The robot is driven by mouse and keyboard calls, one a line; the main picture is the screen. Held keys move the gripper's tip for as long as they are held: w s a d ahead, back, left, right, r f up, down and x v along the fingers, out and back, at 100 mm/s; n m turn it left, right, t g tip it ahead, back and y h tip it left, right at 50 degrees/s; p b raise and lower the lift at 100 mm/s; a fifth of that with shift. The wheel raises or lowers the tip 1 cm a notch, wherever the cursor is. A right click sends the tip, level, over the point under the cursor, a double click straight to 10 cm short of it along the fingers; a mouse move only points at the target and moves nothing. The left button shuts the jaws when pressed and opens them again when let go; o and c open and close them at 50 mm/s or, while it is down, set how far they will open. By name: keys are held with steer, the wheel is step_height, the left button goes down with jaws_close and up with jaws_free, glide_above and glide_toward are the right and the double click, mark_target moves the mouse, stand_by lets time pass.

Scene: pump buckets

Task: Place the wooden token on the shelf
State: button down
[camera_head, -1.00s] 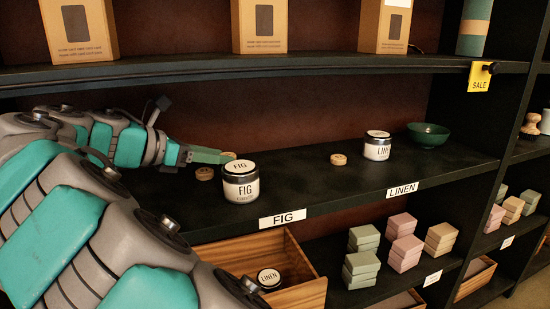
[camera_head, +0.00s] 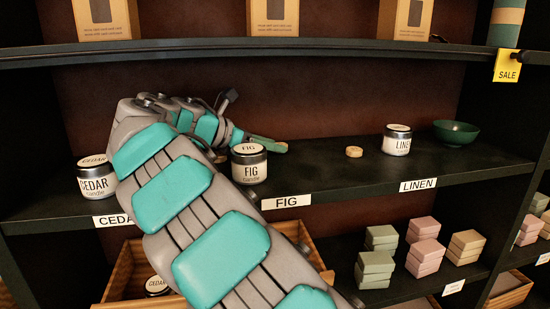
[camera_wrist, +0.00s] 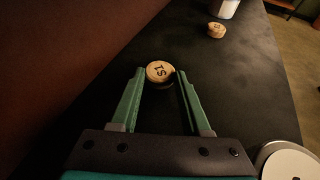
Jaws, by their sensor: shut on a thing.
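A round wooden token (camera_wrist: 160,71) with dark marks on its face sits between my fingertips in the wrist view. My gripper (camera_wrist: 159,80) is shut on it, just over the black shelf (camera_wrist: 215,95); I cannot tell whether the token touches the shelf. In the head view my gripper (camera_head: 270,145) reaches behind and to the right of the FIG candle jar (camera_head: 249,165), and the held token is not clear there. A second token (camera_head: 354,151) lies on the shelf left of the LINEN jar (camera_head: 397,140); it also shows in the wrist view (camera_wrist: 217,30).
A CEDAR jar (camera_head: 96,177) stands at the left, partly behind my arm. A green bowl (camera_head: 456,132) stands right of LINEN. Below are an open wooden drawer (camera_head: 122,268) and soap stacks (camera_head: 424,256). An upper shelf (camera_head: 240,47) hangs above. Shelf between FIG and the second token is clear.

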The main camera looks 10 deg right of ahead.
steer(key=shift+f, duration=0.2)
steer(key=shift+c, duration=1.8)
jaws_free()
steer(key=shift+a+r, duration=0.25)
steer(key=p+v, duration=0.1)
steer(key=v, duration=0.8)
steer(key=shift+p, duration=0.4)
steer(key=shift+p+v, duration=0.75)
steer(key=shift+v, duration=0.1)
steer(key=shift+s+a+r, duration=0.2)
steer(key=shift+s+a, duration=0.05)
steer(key=shift+a, duration=0.05)
